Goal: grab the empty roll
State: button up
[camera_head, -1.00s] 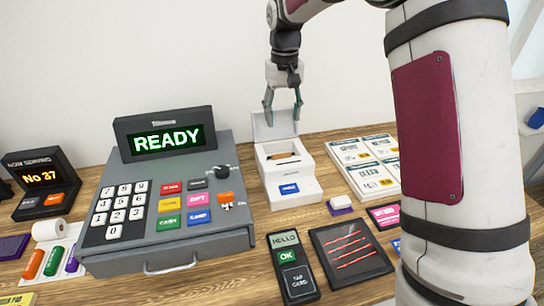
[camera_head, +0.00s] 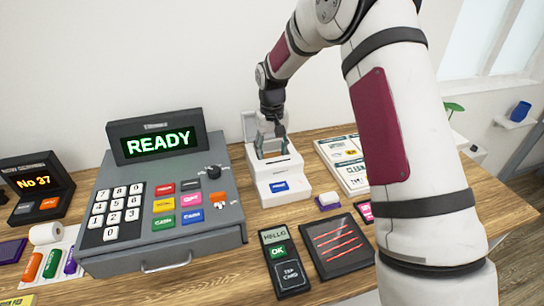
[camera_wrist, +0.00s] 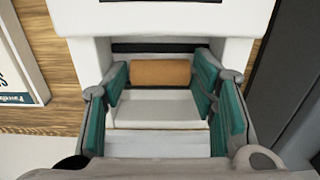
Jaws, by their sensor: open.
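The empty roll is a brown cardboard tube (camera_wrist: 160,73) lying crosswise in the open bay of the white receipt printer (camera_head: 284,197). The printer also shows in the wrist view (camera_wrist: 83,60). My gripper (camera_head: 270,146) is down at the printer's open bay, pointing downward. In the wrist view my gripper (camera_wrist: 161,82) is open, with one teal-padded finger near each end of the tube. I cannot tell whether either finger touches it. In the head view the tube is hidden by the gripper and the printer walls.
The printer's raised lid (camera_head: 249,127) stands behind the bay. A grey cash register (camera_head: 150,238) stands to the left, a menu board (camera_head: 340,160) to the right. A card terminal (camera_head: 287,270) and a dark tray (camera_head: 360,262) are in front. A white paper roll (camera_head: 45,233) lies far left.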

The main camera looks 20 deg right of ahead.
jog(key=shift+f, duration=0.15)
jog(key=c, duration=0.4)
